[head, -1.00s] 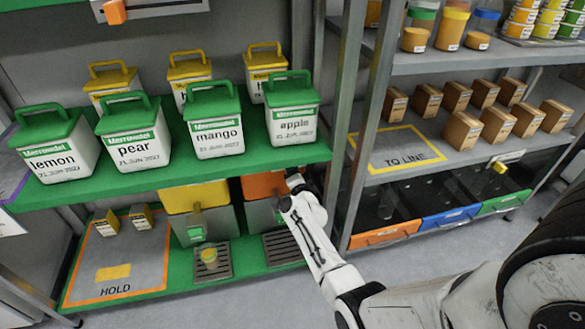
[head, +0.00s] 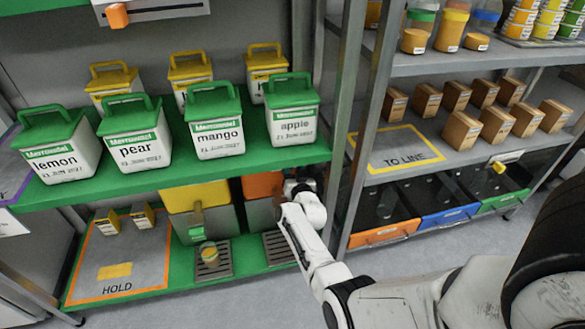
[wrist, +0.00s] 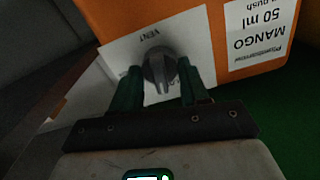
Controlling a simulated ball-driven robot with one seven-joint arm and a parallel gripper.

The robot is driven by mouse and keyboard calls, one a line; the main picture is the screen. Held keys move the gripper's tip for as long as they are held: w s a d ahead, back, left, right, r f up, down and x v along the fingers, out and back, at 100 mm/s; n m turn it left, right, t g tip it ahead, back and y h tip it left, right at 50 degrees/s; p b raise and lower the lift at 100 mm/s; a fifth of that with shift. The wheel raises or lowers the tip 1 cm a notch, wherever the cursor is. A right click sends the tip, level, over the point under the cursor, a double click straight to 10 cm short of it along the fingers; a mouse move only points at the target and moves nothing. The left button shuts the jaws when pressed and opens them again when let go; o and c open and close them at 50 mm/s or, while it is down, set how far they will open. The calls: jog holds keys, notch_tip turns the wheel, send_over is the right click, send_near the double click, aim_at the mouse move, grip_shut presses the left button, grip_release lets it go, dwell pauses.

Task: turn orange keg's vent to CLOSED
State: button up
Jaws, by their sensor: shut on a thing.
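The orange keg (head: 262,186) stands on the lower green shelf, partly hidden behind my arm in the head view. In the wrist view its orange side (wrist: 190,18) carries a label reading MANGO 50 ml, upside down. Its grey vent knob (wrist: 157,66) sits on a white plate marked VENT (wrist: 150,37). Another word on the plate is mostly covered by my gripper, so the knob's setting cannot be read. My gripper (wrist: 160,84) has its two dark green fingers on either side of the knob, shut on it. In the head view my gripper (head: 300,184) is at the keg's right side.
A yellow keg (head: 200,197) stands left of the orange one. A small cup (head: 209,254) is on the drip grate before it. The green shelf (head: 165,172) with several tubs is close above my gripper. A metal post (head: 345,150) stands close on the right.

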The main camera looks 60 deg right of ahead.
jog(key=shift+f+n, duration=0.15)
jog(key=shift+n, duration=0.85)
jog(key=o, duration=1.1)
jog(key=shift+c, duration=0.2)
jog(key=shift+a, duration=0.15)
jog(key=p+v, duration=0.7)
jog(key=v, duration=0.3)
jog(key=shift+s+a, duration=0.15)
jog(key=shift+s, duration=0.15)
